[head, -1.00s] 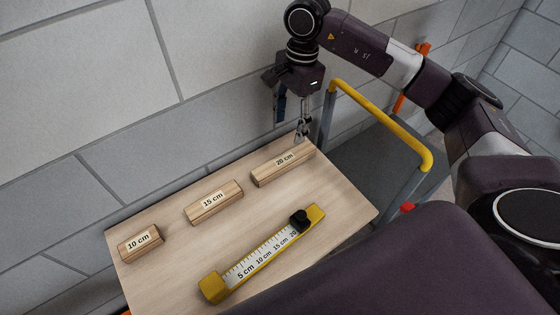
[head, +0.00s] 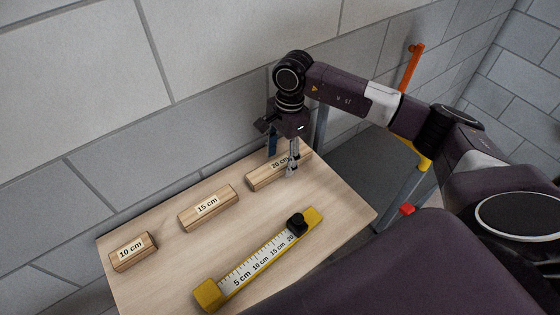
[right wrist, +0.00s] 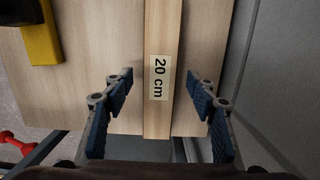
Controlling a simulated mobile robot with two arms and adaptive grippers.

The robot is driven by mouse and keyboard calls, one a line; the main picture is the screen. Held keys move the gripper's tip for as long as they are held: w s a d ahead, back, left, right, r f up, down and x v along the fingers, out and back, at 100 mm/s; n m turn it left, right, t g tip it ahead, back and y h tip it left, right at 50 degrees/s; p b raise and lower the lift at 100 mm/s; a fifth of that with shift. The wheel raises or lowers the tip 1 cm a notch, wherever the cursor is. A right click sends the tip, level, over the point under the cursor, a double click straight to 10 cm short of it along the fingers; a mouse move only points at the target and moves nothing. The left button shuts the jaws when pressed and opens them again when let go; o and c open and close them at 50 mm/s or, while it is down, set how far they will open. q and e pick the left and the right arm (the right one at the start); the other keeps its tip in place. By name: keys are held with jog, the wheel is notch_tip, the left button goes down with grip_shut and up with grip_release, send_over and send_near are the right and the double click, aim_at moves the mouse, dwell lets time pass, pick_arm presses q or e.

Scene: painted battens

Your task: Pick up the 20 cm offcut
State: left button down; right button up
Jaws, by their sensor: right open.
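The 20 cm offcut (head: 261,181) is a pale wooden batten with a white label, lying at the back right of the table. My right gripper (head: 282,161) is over it, pointing down and open. In the right wrist view the offcut (right wrist: 161,115) runs between the two open fingers (right wrist: 158,80), with a gap on each side. In the head view one finger hides part of the offcut's right half. How far the fingertips are above the table is hard to tell. My left gripper is not in view.
The 15 cm offcut (head: 208,209) and 10 cm offcut (head: 133,252) lie to the left on the wooden table (head: 165,275). A yellow measuring gauge (head: 209,294) with a black slider (head: 296,223) lies in front. A block wall (head: 90,100) stands close behind the table.

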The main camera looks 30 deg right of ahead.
jog(key=shift+f, duration=0.55)
jog(key=c, duration=1.3)
jog(key=shift+r, duration=0.2)
